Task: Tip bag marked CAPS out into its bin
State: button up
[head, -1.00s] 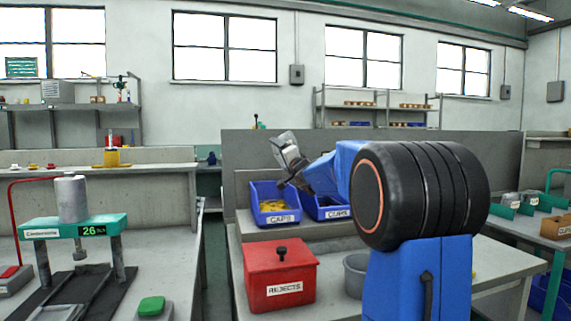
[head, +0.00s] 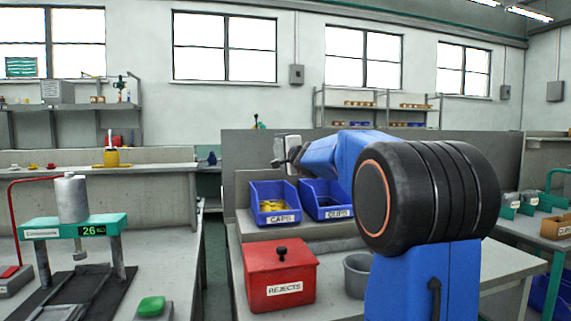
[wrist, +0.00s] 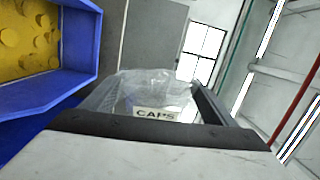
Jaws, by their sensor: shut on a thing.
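My gripper (wrist: 155,118) is shut on a clear plastic bag (wrist: 150,85) with a white label reading CAPS, seen in the wrist view. The bag's label stands upright in that view while the room lies on its side, so the bag is turned sideways. I see no yellow caps in the bag's visible part; the dark jaw hides its near end. In the head view my gripper (head: 279,160) is just above the blue CAPS bin (head: 282,218), which holds yellow caps (head: 271,206). That bin (wrist: 85,85) fills the left of the wrist view.
A blue bin labelled CUPS (head: 336,213) stands right beside the CAPS bin. A red REJECTS box (head: 280,275) and a grey cup (head: 357,275) stand on the bench in front. A grey panel (head: 250,150) rises behind the bins.

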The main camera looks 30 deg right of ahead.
aim_at(280, 142)
jog(key=shift+r+m, duration=0.1)
jog(key=shift+m, duration=0.2)
jog(key=shift+r+m+g, duration=0.1)
jog(key=shift+m+g, duration=0.2)
jog(key=shift+m, duration=0.2)
jog(key=shift+r+m+g, duration=0.2)
jog(key=shift+m+g, duration=0.1)
jog(key=shift+m, duration=0.35)
jog(key=shift+r+m+g, duration=0.2)
jog(key=shift+m+g, duration=0.1)
jog(key=shift+m, duration=0.35)
jog(key=shift+r+m+y, duration=0.15)
jog(key=shift+m+y, duration=0.25)
jog(key=shift+r+m+g+y, duration=0.25)
jog(key=shift+m+g+y, duration=0.1)
jog(key=shift+m, duration=0.4)
jog(key=shift+r+m+g+y, duration=0.25)
jog(key=shift+m+g, duration=0.1)
jog(key=shift+m, duration=0.4)
jog(key=m, duration=0.1)
jog(key=r+m+g+y, duration=0.1)
jog(key=m, duration=0.1)
jog(key=shift+d+y, duration=0.1)
jog(key=shift+y, duration=0.2)
jog(key=m+y, duration=0.1)
jog(key=r+m+g+y, duration=0.1)
jog(key=m, duration=0.1)
jog(key=shift+r+m, duration=0.15)
jog(key=shift+m, duration=0.15)
